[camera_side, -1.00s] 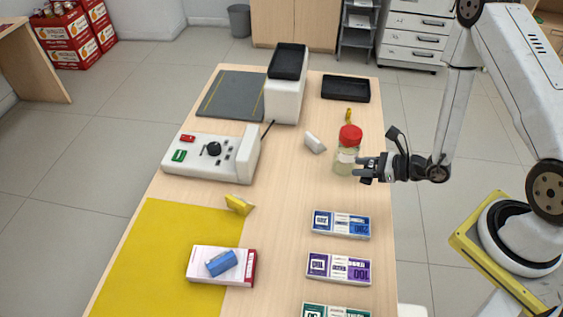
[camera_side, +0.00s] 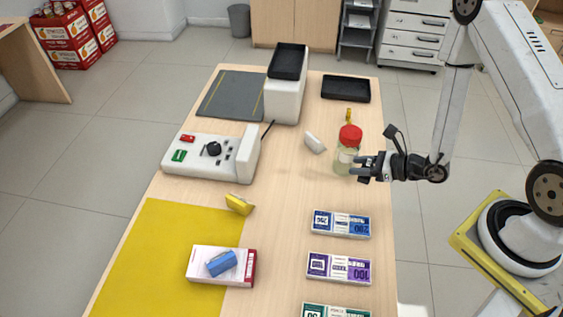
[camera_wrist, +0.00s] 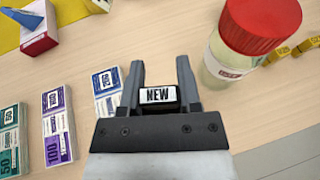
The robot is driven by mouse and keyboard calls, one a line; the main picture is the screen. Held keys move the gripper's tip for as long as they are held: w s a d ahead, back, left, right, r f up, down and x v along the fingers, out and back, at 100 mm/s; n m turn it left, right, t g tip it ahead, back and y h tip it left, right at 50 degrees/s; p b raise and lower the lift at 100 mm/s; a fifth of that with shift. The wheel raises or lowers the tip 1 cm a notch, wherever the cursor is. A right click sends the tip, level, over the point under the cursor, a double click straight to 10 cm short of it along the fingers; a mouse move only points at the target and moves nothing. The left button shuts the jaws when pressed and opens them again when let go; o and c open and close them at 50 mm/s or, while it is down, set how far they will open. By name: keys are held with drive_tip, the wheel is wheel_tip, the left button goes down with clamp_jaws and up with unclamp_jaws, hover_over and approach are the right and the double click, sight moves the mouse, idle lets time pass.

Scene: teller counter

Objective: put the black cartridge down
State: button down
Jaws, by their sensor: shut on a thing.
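The black cartridge (camera_wrist: 158,107) shows in the wrist view between the two fingers of my gripper (camera_wrist: 158,78), close to the palm, with a white label reading "NEW" toward the camera. My gripper is shut on it. In the side view my gripper (camera_side: 364,167) is above the right edge of the counter (camera_side: 290,215), at the lower right of the red-lidded jar. I cannot make out the cartridge there. The wrist view shows bare wood beyond the fingertips.
The clear jar (camera_side: 346,160) with its red lid is close to my gripper. Labelled note packs (camera_side: 341,223) line the right front. A white machine (camera_side: 245,155), black tray (camera_side: 345,89) and yellow mat (camera_side: 150,250) are also on the counter. Its middle is mostly clear.

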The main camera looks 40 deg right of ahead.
drive_tip(key=a+r+m+t+h, duration=0.1)
drive_tip(key=a+r, duration=0.2)
drive_tip(key=a, duration=0.2)
drive_tip(key=shift+a+m+h, duration=0.3)
drive_tip(key=shift+a+h, duration=0.1)
drive_tip(key=shift+w, duration=0.2)
drive_tip(key=w+f, duration=0.2)
drive_tip(key=w, duration=0.2)
drive_tip(key=w+a+f, duration=0.1)
drive_tip(key=w+f, duration=0.2)
drive_tip(key=w, duration=0.1)
drive_tip(key=w+f, duration=0.3)
drive_tip(key=w, duration=0.1)
drive_tip(key=shift+w+a+f, duration=0.1)
drive_tip(key=shift+a+f, duration=0.1)
drive_tip(key=shift+a, duration=0.05)
drive_tip(key=shift+w+f, duration=0.45)
drive_tip(key=shift+f, duration=0.05)
